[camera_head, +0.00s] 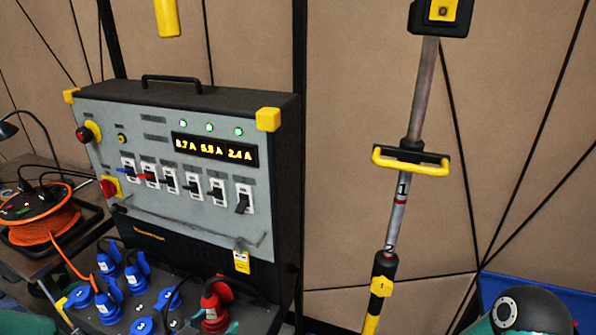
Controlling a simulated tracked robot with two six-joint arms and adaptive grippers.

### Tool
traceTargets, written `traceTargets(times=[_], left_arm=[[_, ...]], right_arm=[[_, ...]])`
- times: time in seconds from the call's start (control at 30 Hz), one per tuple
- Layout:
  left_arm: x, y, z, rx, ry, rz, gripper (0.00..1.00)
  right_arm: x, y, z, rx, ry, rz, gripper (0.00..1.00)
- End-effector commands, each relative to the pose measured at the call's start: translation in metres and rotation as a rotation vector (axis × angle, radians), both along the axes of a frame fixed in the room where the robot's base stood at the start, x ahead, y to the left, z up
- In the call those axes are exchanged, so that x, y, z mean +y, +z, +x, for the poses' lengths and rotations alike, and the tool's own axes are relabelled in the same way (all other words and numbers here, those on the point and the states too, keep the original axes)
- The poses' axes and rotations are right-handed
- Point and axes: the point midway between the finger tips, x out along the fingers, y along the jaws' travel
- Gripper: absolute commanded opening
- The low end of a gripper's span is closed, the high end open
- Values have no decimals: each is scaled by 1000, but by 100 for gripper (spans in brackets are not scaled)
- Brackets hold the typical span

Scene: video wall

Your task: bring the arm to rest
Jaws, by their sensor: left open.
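Most of the left arm is out of the picture. My right gripper is not in view.
Blue plugs (135,270) and a red plug (213,312) stand below the box. An orange cable reel (45,218) sits at the left. A grey pole with a yellow handle (410,160) stands right. A dark rounded thing (535,310) fills the lower right by a blue edge.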

Motion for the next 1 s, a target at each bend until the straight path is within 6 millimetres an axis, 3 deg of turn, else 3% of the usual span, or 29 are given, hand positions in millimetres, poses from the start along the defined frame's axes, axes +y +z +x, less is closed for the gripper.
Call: traceTargets(times=[0.1, 0.27, 0.53, 0.67, 0.8, 0.9, 1.0], left_arm=[[-2, -2, -1, 5, -3, -1, 75], [-18, -34, -12, 79, -32, -19, 75], [-37, -103, -45, 322, -21, -50, 75], [-45, -146, -77, 518, 8, -77, 75], [-53, -192, -130, 802, 76, -117, 75], [-55, -212, -170, 1011, 159, -153, 75], [-54, -216, -191, 1135, 232, -187, 75]], right_arm=[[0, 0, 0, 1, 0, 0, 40], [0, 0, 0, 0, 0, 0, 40], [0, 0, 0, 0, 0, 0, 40], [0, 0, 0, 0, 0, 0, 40], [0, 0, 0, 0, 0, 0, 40], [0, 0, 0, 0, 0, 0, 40], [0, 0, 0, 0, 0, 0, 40]])
